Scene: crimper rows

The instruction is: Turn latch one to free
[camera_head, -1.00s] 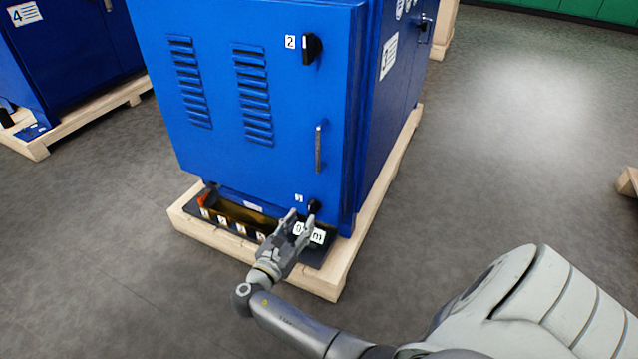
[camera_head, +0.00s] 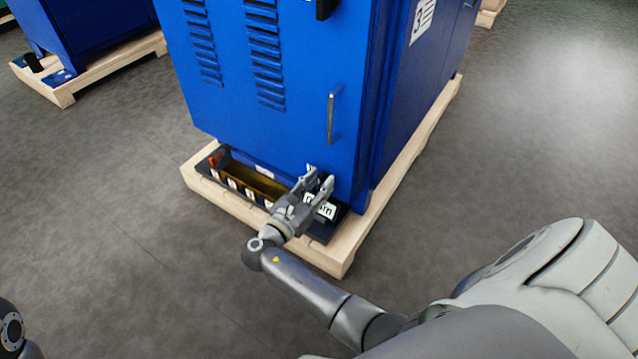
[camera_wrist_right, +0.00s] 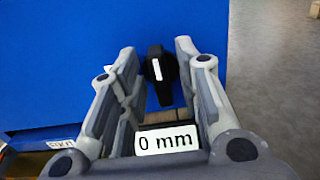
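Latch one is a small black knob (camera_wrist_right: 160,75) with a white line, low on the right of the blue cabinet door (camera_head: 275,120). In the right wrist view its line stands nearly upright. My right gripper (camera_wrist_right: 157,58) is open, with one finger on each side of the knob and gaps showing. I cannot tell how deep the knob sits between the fingertips. In the head view my right gripper (camera_head: 319,178) covers most of the knob. My left gripper is out of view.
Below the door a dark tray (camera_head: 243,172) with an open bin and a "0 mm" label (camera_wrist_right: 166,140) sits on the wooden pallet (camera_head: 345,245). A door handle (camera_head: 330,118) stands out above. Another blue cabinet (camera_head: 95,35) is at left. Floor on both sides is clear.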

